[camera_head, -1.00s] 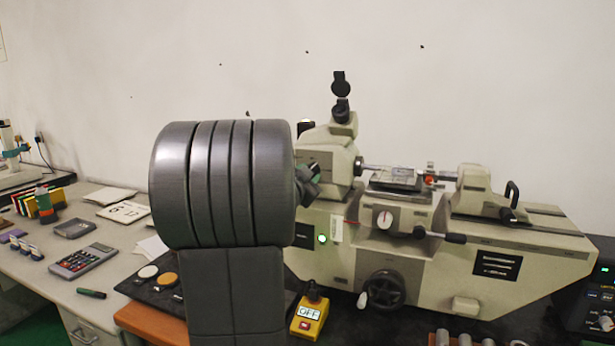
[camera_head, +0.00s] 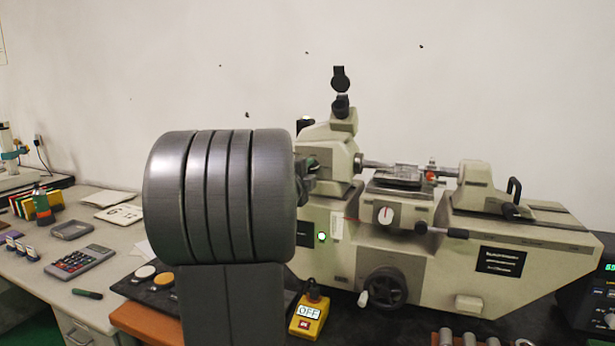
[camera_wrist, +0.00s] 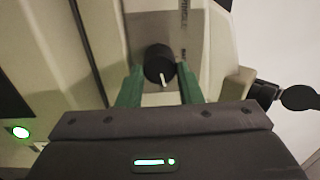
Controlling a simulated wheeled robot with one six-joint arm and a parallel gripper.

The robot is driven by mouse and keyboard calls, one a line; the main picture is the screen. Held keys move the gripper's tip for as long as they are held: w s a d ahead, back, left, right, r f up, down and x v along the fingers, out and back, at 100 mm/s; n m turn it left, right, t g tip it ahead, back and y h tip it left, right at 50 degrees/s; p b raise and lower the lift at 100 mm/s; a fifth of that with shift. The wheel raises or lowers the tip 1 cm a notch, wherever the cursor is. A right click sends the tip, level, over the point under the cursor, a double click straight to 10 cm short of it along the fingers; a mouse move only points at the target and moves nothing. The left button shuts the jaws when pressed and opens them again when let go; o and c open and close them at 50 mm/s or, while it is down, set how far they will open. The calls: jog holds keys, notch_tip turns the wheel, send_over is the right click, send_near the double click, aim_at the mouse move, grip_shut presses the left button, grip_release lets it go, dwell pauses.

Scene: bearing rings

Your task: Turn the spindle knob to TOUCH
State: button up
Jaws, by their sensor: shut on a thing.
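The spindle knob (camera_wrist: 158,66) is a round black knob with a white pointer line, on a grey plate (camera_wrist: 165,22) of the machine. In the wrist view the pointer points toward the bottom of the picture. Part of a vertical label shows beside the knob; no TOUCH mark can be read. My gripper (camera_wrist: 160,84) has two green fingers, one on each side of the knob, and is shut on it. In the head view my grey arm hides the knob and most of the gripper.
The large beige machine (camera_head: 520,240) stands against the wall, with a lit green lamp (camera_head: 321,237) and a black handwheel (camera_head: 386,289). A yellow box marked OFF (camera_head: 309,318) stands in front. A black eyepiece (camera_wrist: 298,97) shows at the right of the wrist view.

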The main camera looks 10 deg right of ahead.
jog(key=shift+f+m+b, duration=0.15)
jog(key=shift+m+b, duration=0.25)
jog(key=shift+m, duration=0.8)
jog(key=o, duration=1)
jog(key=shift+c, duration=0.2)
jog(key=v, duration=1.3)
jog(key=shift+s+a+b, duration=0.3)
jog(key=shift+b, duration=0.05)
jog(key=x, duration=1.4)
jog(key=shift+p, duration=0.35)
jog(key=shift+s, duration=0.1)
